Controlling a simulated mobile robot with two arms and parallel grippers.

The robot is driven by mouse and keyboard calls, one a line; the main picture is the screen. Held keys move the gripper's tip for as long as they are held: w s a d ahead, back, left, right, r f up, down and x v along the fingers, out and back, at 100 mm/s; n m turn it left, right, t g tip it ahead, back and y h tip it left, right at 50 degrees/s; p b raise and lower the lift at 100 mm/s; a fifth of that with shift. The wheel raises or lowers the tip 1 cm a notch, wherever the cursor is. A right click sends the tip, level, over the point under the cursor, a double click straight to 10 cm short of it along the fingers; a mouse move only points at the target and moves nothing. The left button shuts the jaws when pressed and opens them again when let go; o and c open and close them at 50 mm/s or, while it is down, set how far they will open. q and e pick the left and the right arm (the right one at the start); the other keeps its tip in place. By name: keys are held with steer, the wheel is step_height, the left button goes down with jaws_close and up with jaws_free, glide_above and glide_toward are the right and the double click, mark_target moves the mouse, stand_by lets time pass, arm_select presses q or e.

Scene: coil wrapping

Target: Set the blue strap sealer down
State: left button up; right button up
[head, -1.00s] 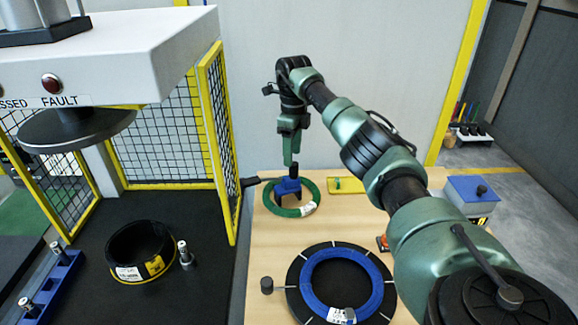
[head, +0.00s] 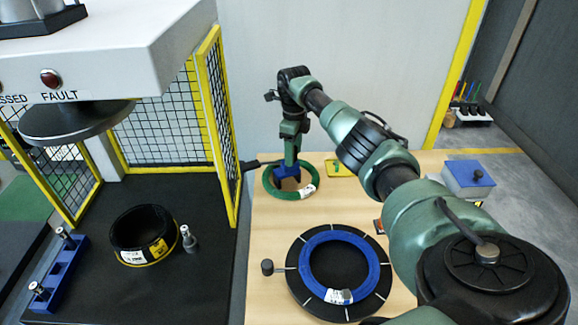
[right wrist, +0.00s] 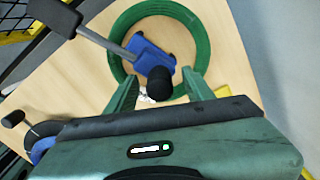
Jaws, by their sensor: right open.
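The blue strap sealer (head: 284,171) is at the green coil (head: 270,192) at the back of the wooden table. The right wrist view shows its blue body (right wrist: 148,56) within the coil's ring (right wrist: 116,60), with a grey lever (right wrist: 108,42) reaching left over the rim. Its round black knob (right wrist: 160,83) shows between the finger tips of my right gripper (right wrist: 161,88). My right gripper (head: 289,160) is open, pointing down at the sealer and hiding its top in the head view. Whether the fingers touch the knob cannot be told. My left gripper is out of view.
A blue coil (head: 315,240) lies on a black round turntable (head: 297,278) nearer on the table. A yellow tray (head: 338,167) and a blue-grey box (head: 468,178) stand right. The press (head: 140,50) with yellow mesh guards (head: 215,110) borders the left side.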

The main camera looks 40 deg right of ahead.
jaws_close()
steer(key=shift+r, duration=0.1)
stand_by(1.2)
